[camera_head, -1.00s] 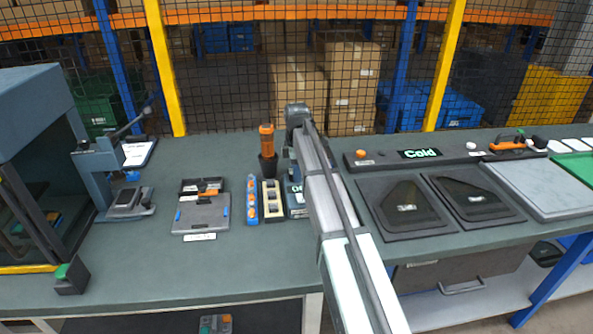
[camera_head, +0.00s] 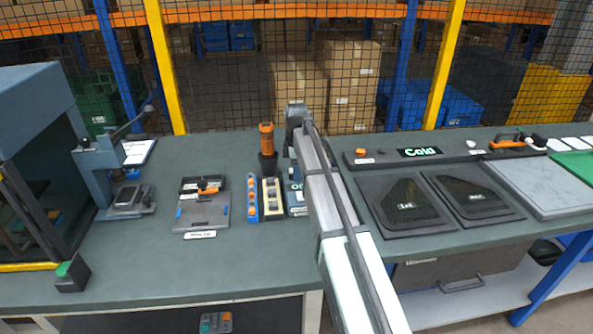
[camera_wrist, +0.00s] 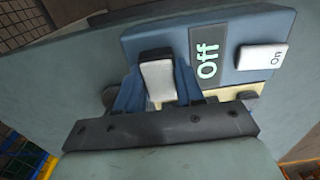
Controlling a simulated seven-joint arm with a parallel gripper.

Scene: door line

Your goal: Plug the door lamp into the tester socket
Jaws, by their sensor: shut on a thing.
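My gripper (camera_wrist: 158,88) is shut on a small pale block, which I take as the door lamp (camera_wrist: 158,72), with a blue finger on each side of it. The lamp is right at the blue tester (camera_wrist: 150,40), whose dark screen reads "Off". I cannot tell whether the lamp is in the socket or only in front of it; the socket is hidden. A white "On" button (camera_wrist: 262,57) is on the tester's right. In the head view the tester (camera_head: 296,199) shows partly behind my arm, and my gripper is hidden there.
A cream tray (camera_head: 272,215) of grey parts stands beside the tester, with a blue tray (camera_head: 252,213) of orange parts to its left. An orange-topped tool in a dark cup (camera_head: 268,165) stands behind. Dark door panels (camera_head: 400,207) lie to the right.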

